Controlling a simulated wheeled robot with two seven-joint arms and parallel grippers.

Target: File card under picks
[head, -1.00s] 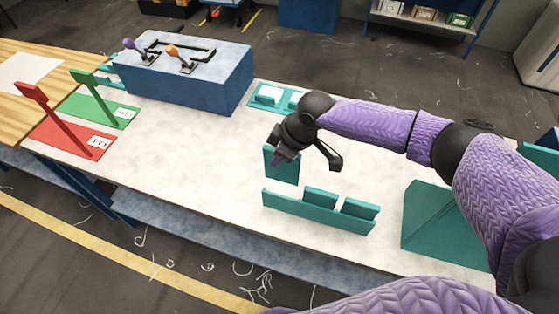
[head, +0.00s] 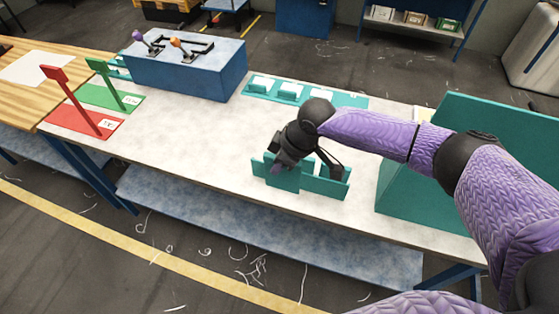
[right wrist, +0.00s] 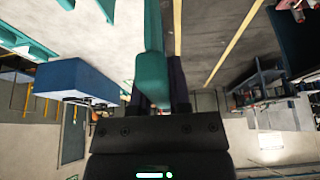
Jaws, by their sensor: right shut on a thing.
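My right gripper (head: 277,168) is shut on a teal card (head: 283,179) and holds it upright. In the head view the card overlaps the left part of a low teal rack (head: 325,188) on the white table. I cannot tell whether the card is inside the rack or just beside it. The right part of the rack has upright teal plates, partly hidden by my gripper and the dark piece beside it. In the right wrist view the card (right wrist: 152,75) stands edge-on between the dark fingers. No label reading "picks" can be made out. My left gripper is not in view.
A teal tray (head: 350,100) with white pieces lies behind the rack. A large teal slanted block (head: 480,130) stands right. A blue box (head: 190,70) with levers, a red stand (head: 75,122) and a green stand (head: 112,97) are left. The table front left is clear.

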